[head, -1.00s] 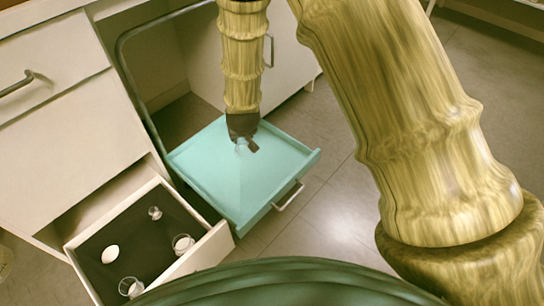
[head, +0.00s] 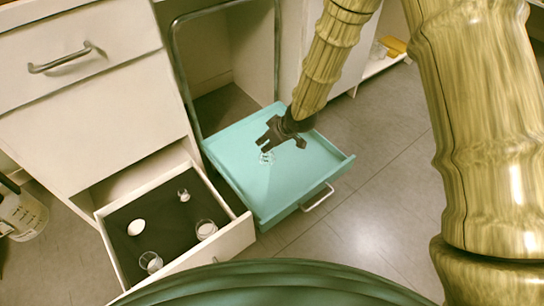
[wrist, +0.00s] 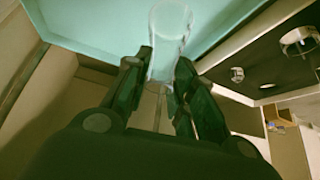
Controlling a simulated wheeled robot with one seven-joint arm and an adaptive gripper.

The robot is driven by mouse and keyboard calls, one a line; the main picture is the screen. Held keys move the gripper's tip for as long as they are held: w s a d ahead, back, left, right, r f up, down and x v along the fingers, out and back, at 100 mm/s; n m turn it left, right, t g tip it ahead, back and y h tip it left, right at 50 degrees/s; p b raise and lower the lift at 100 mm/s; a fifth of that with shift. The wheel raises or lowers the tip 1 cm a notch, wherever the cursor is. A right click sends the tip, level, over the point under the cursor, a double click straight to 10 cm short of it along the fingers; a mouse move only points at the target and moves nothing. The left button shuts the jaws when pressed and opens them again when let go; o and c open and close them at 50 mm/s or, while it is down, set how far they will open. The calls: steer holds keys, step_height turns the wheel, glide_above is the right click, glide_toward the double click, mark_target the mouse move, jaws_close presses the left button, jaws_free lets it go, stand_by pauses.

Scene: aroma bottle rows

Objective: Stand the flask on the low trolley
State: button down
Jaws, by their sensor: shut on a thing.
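The clear glass flask (head: 266,159) is at the trolley's middle in the head view. It also shows in the wrist view (wrist: 170,30), pale and see-through between the fingertips. My gripper (head: 281,137) reaches in from the upper right, over the trolley. In the wrist view my gripper (wrist: 160,75) has a finger on each side of the flask and is shut on it. The low trolley (head: 310,160) is a flat teal tray with a raised rim. I cannot tell whether the flask's base touches it.
An open drawer (head: 234,240) left of the trolley holds several small glass vessels and a white round thing. A grey upright frame (head: 183,80) rises at the trolley's back left. A white cabinet (head: 90,120) stands left. A jug (head: 22,212) is at far left. Floor right is clear.

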mark_target(269, 163)
steer(key=shift+s+a+f+n+g+y, duration=0.15)
steer(key=shift+s+f+n+g, duration=0.1)
steer(key=shift+n, duration=0.3)
steer(key=shift+s+a+f+n+g+y, duration=0.15)
steer(key=shift+s+f+n+g, duration=0.1)
steer(key=shift+n, duration=0.3)
steer(key=shift+f, duration=0.1)
step_height(269, 163, down, 10)
steer(key=b, duration=0.5)
steer(key=shift+s, duration=0.1)
steer(key=c, duration=1.2)
jaws_free()
steer(key=shift+o, duration=0.2)
